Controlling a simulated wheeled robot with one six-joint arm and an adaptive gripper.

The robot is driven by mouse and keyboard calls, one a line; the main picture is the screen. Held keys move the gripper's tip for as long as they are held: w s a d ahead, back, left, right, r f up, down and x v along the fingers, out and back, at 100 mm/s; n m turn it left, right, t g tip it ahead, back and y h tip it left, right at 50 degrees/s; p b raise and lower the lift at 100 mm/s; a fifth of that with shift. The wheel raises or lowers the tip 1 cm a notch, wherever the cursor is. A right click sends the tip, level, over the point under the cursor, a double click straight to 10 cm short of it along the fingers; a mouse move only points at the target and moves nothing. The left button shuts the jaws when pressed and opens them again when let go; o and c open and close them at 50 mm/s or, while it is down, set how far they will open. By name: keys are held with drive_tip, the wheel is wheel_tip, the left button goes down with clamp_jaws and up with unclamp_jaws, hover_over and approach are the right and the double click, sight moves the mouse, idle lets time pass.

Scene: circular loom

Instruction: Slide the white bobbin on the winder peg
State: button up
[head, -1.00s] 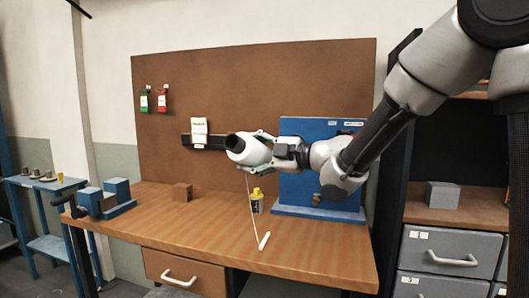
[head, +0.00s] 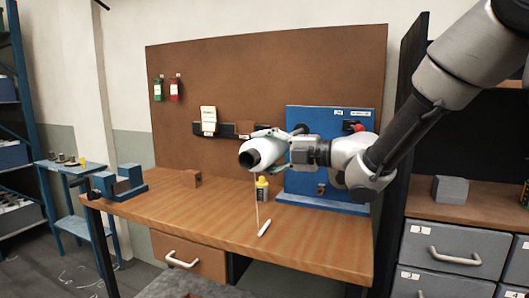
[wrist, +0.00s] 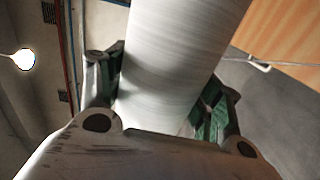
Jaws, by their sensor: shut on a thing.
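The white bobbin (head: 259,155) is held in my gripper (head: 277,150) above the workbench, its dark open end turned toward the left front. In the wrist view the bobbin (wrist: 182,60) lies between the two green-padded fingers (wrist: 155,100). The blue winder panel (head: 335,165) stands upright on the bench behind and right of the gripper. A dark round part (head: 301,128) shows on its upper left, just above the gripper; I cannot tell if it is the peg. My wrist hides part of the panel. The bobbin is apart from the panel.
A thread (head: 257,205) hangs below the bobbin to a white stick (head: 265,228) on the bench (head: 190,215). A yellow-capped bottle (head: 262,188) stands under the bobbin. The front bench is mostly clear.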

drive_tip(key=shift+w+d, duration=0.35)
drive_tip(key=shift+w, duration=0.7)
drive_tip(key=shift+w+d, duration=0.4)
drive_tip(key=shift+w, duration=0.6)
drive_tip(key=shift+w+d, duration=0.35)
drive_tip(key=shift+w, duration=0.7)
drive_tip(key=shift+w+d, duration=0.1)
drive_tip(key=shift+w, duration=0.1)
drive_tip(key=shift+w+d, duration=0.3)
drive_tip(key=shift+w, duration=0.55)
drive_tip(key=shift+f, duration=0.1)
drive_tip(key=shift+w+d, duration=0.3)
drive_tip(key=shift+w, duration=0.5)
drive_tip(key=shift+w+d, duration=0.25)
drive_tip(key=shift+w, duration=0.5)
drive_tip(key=shift+w+d, duration=0.3)
drive_tip(key=shift+w, duration=0.6)
drive_tip(key=shift+w+d+f, duration=0.1)
drive_tip(key=shift+w+d, duration=0.2)
drive_tip(key=shift+w, duration=0.45)
drive_tip(key=shift+w+d, duration=0.25)
drive_tip(key=shift+w, duration=0.5)
drive_tip(key=shift+w+d+f, duration=0.1)
drive_tip(key=shift+w+d, duration=0.2)
drive_tip(key=shift+w, duration=0.45)
